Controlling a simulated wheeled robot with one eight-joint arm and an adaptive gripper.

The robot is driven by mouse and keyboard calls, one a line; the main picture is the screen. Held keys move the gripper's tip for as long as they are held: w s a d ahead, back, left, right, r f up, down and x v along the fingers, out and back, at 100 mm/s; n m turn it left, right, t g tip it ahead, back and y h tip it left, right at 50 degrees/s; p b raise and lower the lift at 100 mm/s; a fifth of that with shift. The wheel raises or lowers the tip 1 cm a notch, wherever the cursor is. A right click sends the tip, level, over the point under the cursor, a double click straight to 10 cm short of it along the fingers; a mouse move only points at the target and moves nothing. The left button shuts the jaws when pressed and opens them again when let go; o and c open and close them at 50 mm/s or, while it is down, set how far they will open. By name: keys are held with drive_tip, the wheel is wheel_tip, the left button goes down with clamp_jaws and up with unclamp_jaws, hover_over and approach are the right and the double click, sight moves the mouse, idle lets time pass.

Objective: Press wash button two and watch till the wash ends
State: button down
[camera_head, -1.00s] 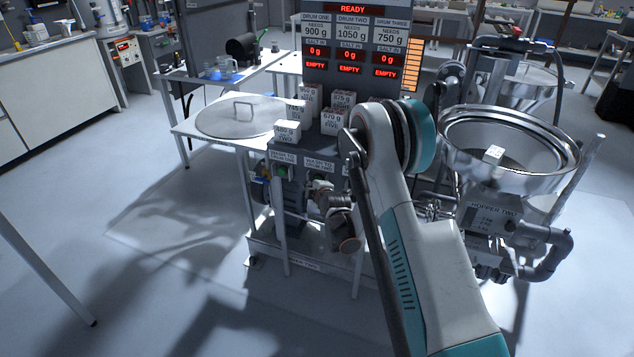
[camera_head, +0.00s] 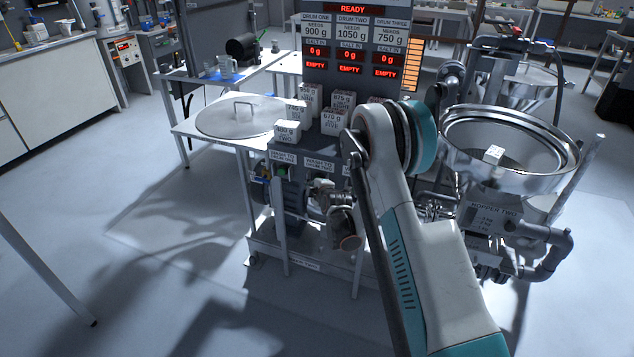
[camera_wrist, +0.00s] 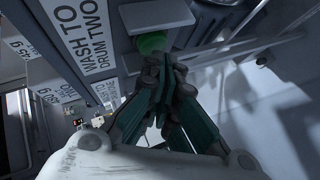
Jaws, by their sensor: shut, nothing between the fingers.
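The wash button two is a green round button (camera_wrist: 152,42) beside the label "WASH TO DRUM TWO" (camera_wrist: 82,40) in the wrist view. My gripper (camera_wrist: 160,62) is shut and empty, its fingertips right at the button's edge; I cannot tell whether they touch or press it. In the head view the label (camera_head: 320,163) shows on the front panel, and my gripper (camera_head: 320,188) is just below it, hiding the button. The status display (camera_head: 352,9) reads READY. All three drums read 0 g and EMPTY.
White weight-labelled blocks (camera_head: 288,131) stand on the ledge above the panel. A round lid (camera_head: 240,117) lies on the table at left. Hopper two (camera_head: 510,165), a steel bowl with a white block (camera_head: 494,153), stands at right.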

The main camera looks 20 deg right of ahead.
drive_tip(key=shift+w+d, duration=0.25)
drive_tip(key=shift+w, duration=0.05)
idle(0.5)
idle(0.4)
drive_tip(key=shift+s+a, duration=0.5)
drive_tip(key=shift+s, duration=0.15)
drive_tip(key=s+a, duration=0.1)
drive_tip(key=s, duration=0.1)
drive_tip(key=s+a, duration=0.2)
idle(0.4)
idle(0.5)
